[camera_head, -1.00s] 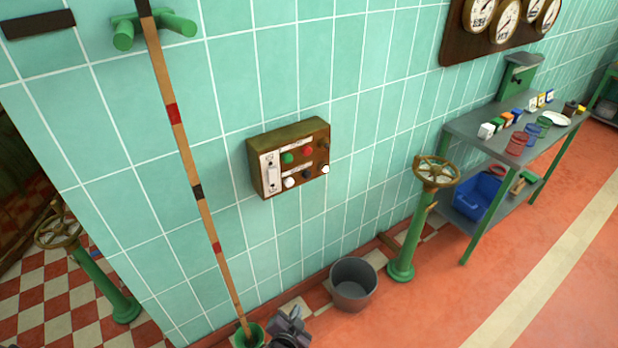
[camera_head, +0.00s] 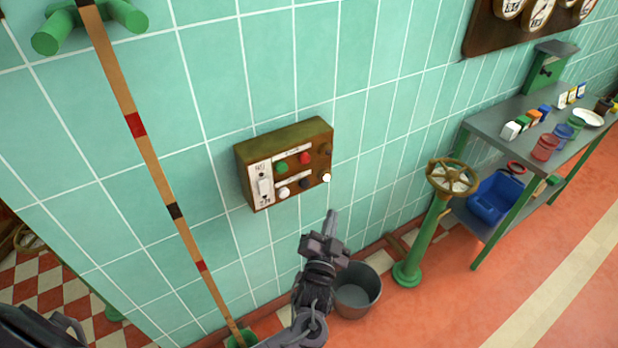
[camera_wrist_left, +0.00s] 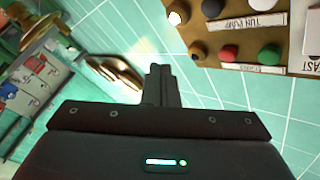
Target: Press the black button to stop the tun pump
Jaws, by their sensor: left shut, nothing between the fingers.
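A brown control box (camera_head: 250,165) is fixed to the tiled wall. The black button (camera_head: 304,184) is in its lower row, between a white button (camera_head: 283,193) and a white lamp (camera_head: 326,177). In the left wrist view the black button (camera_wrist_left: 213,8) is at the top edge, by the "TUN PUMP" label (camera_wrist_left: 252,22), and the lamp (camera_wrist_left: 178,16) glows. My left gripper (camera_head: 332,215) is shut and empty, below and to the right of the box, apart from it. Its fingers (camera_wrist_left: 158,72) also show in the left wrist view. My right gripper is not in view.
The other row has a green (camera_head: 282,167) and a red button (camera_head: 305,158). A striped pole (camera_head: 150,155) leans left of the box. A grey bucket (camera_head: 358,290), a green valve post (camera_head: 425,240) and a metal table (camera_head: 485,122) stand lower right.

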